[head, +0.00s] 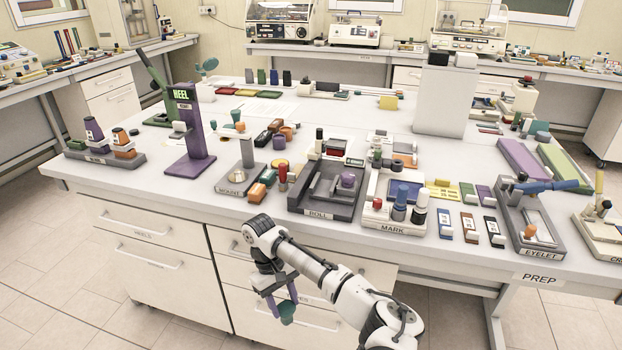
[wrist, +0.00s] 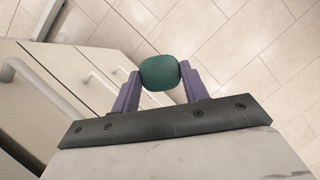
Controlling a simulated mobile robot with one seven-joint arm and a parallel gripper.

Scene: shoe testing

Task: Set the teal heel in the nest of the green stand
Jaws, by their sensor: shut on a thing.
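The teal heel (head: 287,313) is between the purple fingers of my gripper (head: 281,302), in front of the bench drawers and below the bench top. In the wrist view the heel (wrist: 160,72) is a rounded dark-green block, with one finger pressed on each side of my gripper (wrist: 161,78). A green stand (head: 157,88) with a long slanted lever is at the back left of the bench, partly hidden behind a purple post. Its nest cannot be made out.
The purple HEEL stand (head: 189,135) stands upright at the left of the bench. The MOUNT stand (head: 240,170), ROLL fixture (head: 318,212) and MARK rack (head: 395,222) line the front edge. Drawer handles (head: 142,257) stick out near my arm. Bare bench top shows at the left front.

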